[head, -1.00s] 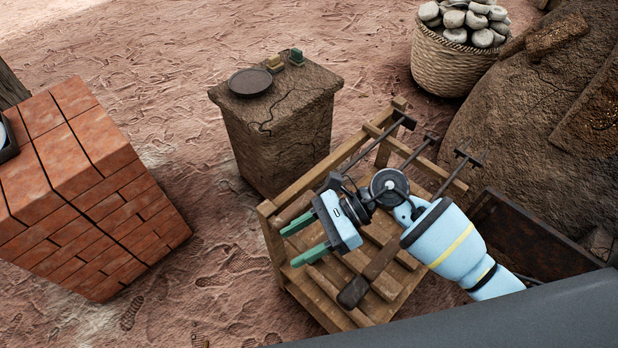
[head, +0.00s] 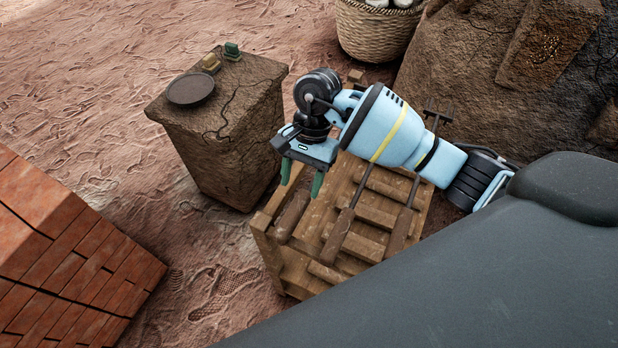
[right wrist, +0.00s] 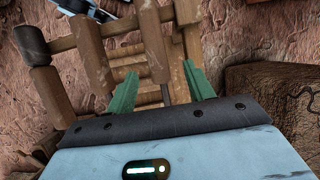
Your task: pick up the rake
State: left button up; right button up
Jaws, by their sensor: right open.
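Long-handled tools lie across a slatted wooden rack (head: 375,215). Their brown handles point toward the front: a left handle (head: 291,217), a middle handle (head: 338,237) and a right handle (head: 400,230). A dark crossbar head (head: 437,115) shows beyond my arm; the other heads are hidden. I cannot tell which tool is the rake. My right gripper (head: 301,178) is open and empty, with its green fingers pointing down, above and just behind the left handle. My left gripper is not in view.
A cracked mud pedestal (head: 222,148) with a dark plate (head: 191,89) and small blocks (head: 231,50) stands left of the gripper. A brick stack (head: 75,270) is at left. A basket (head: 378,28) and a mud kiln (head: 480,70) stand behind. Sandy ground lies between.

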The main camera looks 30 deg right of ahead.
aim_at(300, 199)
jog(key=shift+d+p+x, duration=0.1)
jog(key=shift+p+x, duration=0.05)
jog(key=shift+x, duration=1.8)
jog(key=shift+d+p+x, duration=0.15)
jog(key=shift+x, duration=1.85)
jog(key=shift+s, duration=0.1)
grip_shut()
